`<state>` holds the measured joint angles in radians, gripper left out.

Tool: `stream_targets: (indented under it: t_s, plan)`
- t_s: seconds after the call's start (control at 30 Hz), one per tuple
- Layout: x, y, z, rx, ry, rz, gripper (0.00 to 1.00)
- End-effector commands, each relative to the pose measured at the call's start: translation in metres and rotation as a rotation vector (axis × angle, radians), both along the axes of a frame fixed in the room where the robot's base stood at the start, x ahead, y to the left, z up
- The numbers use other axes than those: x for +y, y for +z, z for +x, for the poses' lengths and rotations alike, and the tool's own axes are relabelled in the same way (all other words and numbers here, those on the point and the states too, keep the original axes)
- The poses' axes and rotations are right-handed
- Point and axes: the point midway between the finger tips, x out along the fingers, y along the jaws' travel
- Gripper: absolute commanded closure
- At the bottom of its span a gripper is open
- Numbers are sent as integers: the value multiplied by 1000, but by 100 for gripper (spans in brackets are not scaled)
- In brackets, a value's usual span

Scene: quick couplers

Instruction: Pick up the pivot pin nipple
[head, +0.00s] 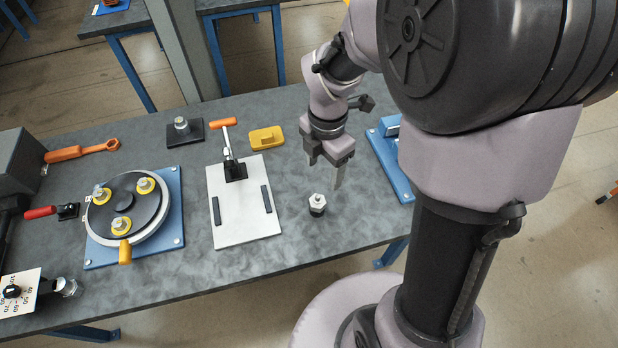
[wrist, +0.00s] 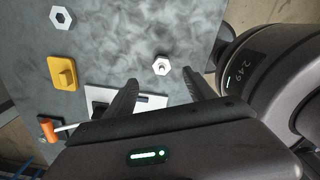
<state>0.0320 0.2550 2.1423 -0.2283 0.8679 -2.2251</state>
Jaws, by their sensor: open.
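A small nipple with a silver stem and a dark collar stands upright on the grey table (head: 317,203), in front of my gripper; I take it for the pivot pin nipple. In the wrist view a pale hexagonal piece (wrist: 161,66), seemingly the same nipple, shows between the fingertips. My gripper (head: 326,172) is open and empty, fingers pointing down above the table, slightly behind and right of the nipple in the head view. The wrist view shows both dark fingers (wrist: 160,80) spread apart. They appear clear of the nipple; the exact height gap cannot be told.
A white plate with an orange-handled clamp (head: 227,215) and a yellow block (head: 266,138) lie left. Further left are a black plate with another fitting (head: 182,127) and a blue-based disc fixture (head: 174,225). A blue plate (head: 385,157) stands right. The table around the nipple is clear.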

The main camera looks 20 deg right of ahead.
Motion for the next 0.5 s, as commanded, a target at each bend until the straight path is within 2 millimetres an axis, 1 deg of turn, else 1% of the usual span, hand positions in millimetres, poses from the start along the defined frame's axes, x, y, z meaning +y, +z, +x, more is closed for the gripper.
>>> stream_targets:
  t_s: [0.03, 0.1, 0.13, 0.2, 0.37, 0.47, 0.5]
  plan:
    - [0, -22, -1, 3, 1, 0, 36]
    - [1, -41, -1, 3, 1, 0, 36]
    - [1, -48, -1, 3, -1, 1, 36]
    - [1, -59, -1, 2, -1, 0, 36]
    - [2, -71, -1, 0, 0, 0, 36]
    - [7, -86, -4, 0, 0, 0, 36]
    - [9, -95, -6, 1, -1, 1, 36]
